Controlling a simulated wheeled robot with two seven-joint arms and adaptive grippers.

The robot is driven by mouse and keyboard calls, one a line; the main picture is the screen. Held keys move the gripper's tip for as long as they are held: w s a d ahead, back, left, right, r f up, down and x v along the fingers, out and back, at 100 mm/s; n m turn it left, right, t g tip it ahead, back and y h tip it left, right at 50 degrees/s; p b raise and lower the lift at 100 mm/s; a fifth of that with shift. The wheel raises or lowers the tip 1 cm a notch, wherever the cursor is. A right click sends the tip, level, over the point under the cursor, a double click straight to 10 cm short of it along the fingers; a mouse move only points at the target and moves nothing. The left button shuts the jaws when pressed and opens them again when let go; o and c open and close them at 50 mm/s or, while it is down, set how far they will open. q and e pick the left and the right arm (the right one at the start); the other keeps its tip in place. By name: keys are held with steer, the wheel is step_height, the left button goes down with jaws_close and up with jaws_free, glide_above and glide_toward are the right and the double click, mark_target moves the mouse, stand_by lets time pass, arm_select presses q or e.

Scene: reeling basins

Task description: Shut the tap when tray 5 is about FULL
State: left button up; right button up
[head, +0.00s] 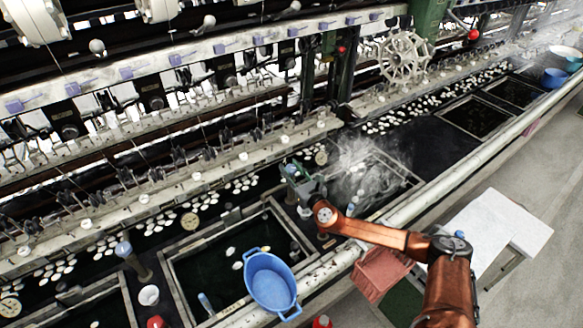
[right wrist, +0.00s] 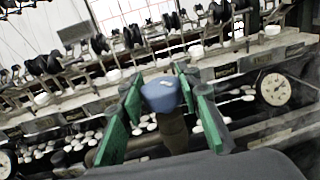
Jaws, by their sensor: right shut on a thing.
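My right gripper (head: 293,172) reaches over the basin line. In the right wrist view its green fingers (right wrist: 160,105) are closed around a blue tap knob (right wrist: 161,94) on a brownish post (right wrist: 173,130). In the head view the gripper hides this knob. A dark framed tray (head: 168,262) with a few cocoons lies in front of it to the left. A steaming framed tray (head: 412,178) lies to its right. I see no tray numbers, so I cannot tell which is tray 5 or its water level. My left gripper is out of view.
A blue basin (head: 270,282) stands at the tray's front edge. Another blue-topped tap (head: 123,249) stands at left, near a white cup (head: 149,295). A red crate (head: 380,272) and white table (head: 490,235) are at right. A round dial (right wrist: 275,89) shows in the wrist view.

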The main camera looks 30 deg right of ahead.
steer(key=m+h+p, duration=0.2)
steer(key=h+p, duration=0.1)
steer(key=p, duration=0.1)
steer(key=m+g+h+p, duration=0.1)
steer(key=m+h+p, duration=0.1)
steer(key=h+p, duration=0.1)
steer(key=shift+a+r+p, duration=0.1)
steer(key=shift+r+p, duration=0.1)
steer(key=shift+p, duration=0.25)
steer(key=shift+f+m+g+h+p, duration=0.15)
steer(key=shift+m+g+h+p, duration=0.3)
steer(key=shift+m+h, duration=0.55)
steer(key=shift+m+g+h+p, duration=0.3)
steer(key=shift+m+g+h, duration=0.6)
steer(key=shift+h, duration=0.8)
steer(key=o, duration=1.2)
